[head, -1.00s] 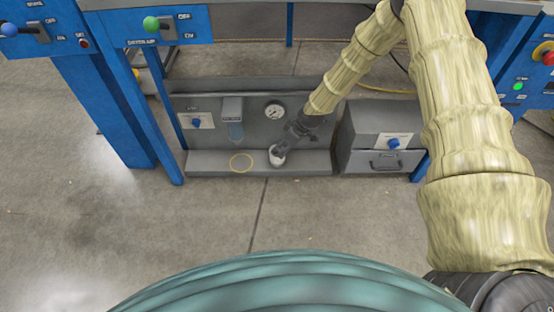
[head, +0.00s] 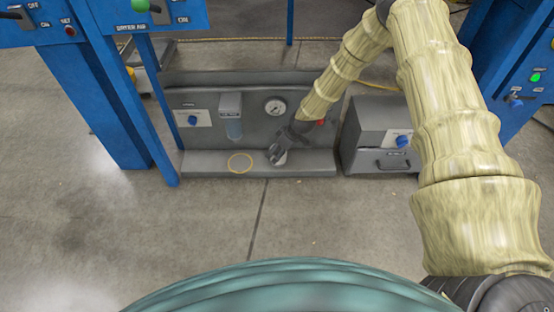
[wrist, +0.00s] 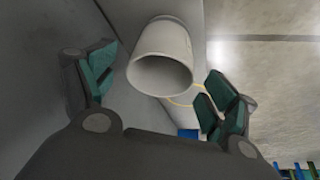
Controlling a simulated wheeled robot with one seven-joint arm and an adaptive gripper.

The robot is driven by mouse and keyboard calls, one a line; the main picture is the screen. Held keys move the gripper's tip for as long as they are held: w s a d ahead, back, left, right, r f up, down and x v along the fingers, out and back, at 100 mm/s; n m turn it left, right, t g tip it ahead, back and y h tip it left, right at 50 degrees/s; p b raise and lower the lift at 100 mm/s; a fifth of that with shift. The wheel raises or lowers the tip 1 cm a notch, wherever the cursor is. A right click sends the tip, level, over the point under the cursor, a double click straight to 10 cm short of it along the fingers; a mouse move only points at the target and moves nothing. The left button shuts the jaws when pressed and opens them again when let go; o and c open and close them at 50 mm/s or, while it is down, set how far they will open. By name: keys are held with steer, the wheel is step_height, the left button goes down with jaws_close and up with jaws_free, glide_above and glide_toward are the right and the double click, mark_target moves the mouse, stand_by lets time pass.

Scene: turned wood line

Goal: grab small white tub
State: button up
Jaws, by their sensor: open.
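The small white tub (wrist: 163,55) shows in the wrist view with its round open mouth toward the camera. It looks empty. My gripper (wrist: 158,88) is open, with one dark green-padded finger left of the tub and the other to its right. A gap shows on both sides, so neither pad visibly touches it. In the head view my gripper (head: 277,154) is low over the grey ledge, right of the yellow ring, and hides most of the tub.
The grey ledge (head: 210,170) runs under a back panel with a gauge (head: 275,107) and a blue knob (head: 192,120). A yellow ring (head: 240,163) marks clear ledge. A grey drawer box (head: 375,140) stands to the right, and blue posts (head: 120,130) to the left.

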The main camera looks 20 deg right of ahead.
steer(key=shift+w+a+f, duration=0.25)
steer(key=shift+f, duration=0.4)
steer(key=c, duration=1.1)
steer(key=shift+r, duration=0.1)
